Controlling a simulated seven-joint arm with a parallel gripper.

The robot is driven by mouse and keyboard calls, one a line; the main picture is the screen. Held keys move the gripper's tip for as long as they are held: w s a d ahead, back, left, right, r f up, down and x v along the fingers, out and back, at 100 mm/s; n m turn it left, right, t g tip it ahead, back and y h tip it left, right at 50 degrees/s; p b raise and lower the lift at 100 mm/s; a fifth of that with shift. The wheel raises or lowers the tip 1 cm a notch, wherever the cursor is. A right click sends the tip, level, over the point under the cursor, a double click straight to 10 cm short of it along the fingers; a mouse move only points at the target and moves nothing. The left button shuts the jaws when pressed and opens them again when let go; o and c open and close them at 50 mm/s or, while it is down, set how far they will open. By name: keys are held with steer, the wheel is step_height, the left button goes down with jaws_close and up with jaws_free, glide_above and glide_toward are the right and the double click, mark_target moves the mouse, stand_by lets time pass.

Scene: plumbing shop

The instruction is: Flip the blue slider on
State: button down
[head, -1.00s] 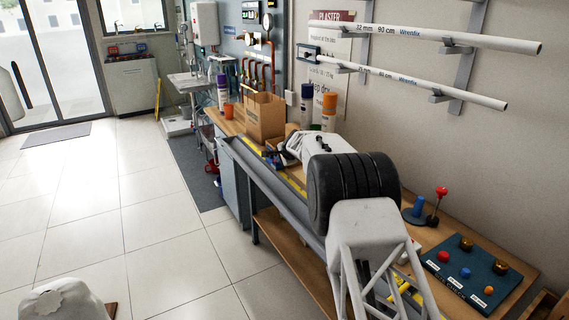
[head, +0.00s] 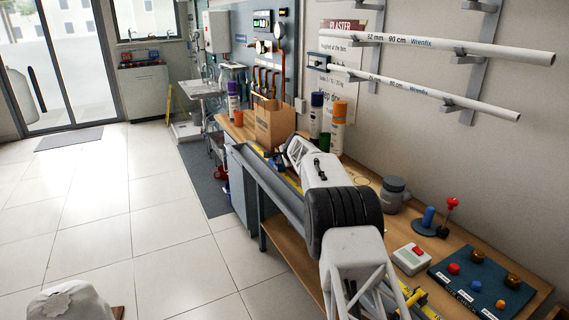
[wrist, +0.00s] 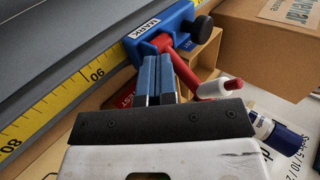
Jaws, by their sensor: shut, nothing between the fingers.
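A blue block (wrist: 165,30) with a white label sits on a yellow measuring scale (wrist: 65,105) in the wrist view, and I take it for the blue slider. A red lever (wrist: 184,72) runs from it toward the lower right, and a black knob (wrist: 202,27) is at its right. My gripper (wrist: 153,62) is shut and empty, its blue-grey fingertips close below the block. I cannot tell whether they touch it. In the head view the blue block (head: 277,161) shows small beyond my wrist, and my fingers are hidden.
A cardboard box (wrist: 270,35) stands close by at the right in the wrist view, with a blue-capped tube (wrist: 275,135) below it. On the bench in the head view are spray cans (head: 337,125), a grey pot (head: 393,195), a red-button box (head: 411,259) and a knob panel (head: 480,284).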

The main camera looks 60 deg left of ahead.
mark_target(275, 159)
steer(key=shift+a, duration=2.75)
steer(key=shift+f, duration=0.1)
steer(key=shift+d, duration=0.1)
steer(key=shift+d, duration=0.2)
steer(key=shift+d, duration=1.7)
steer(key=v, duration=1)
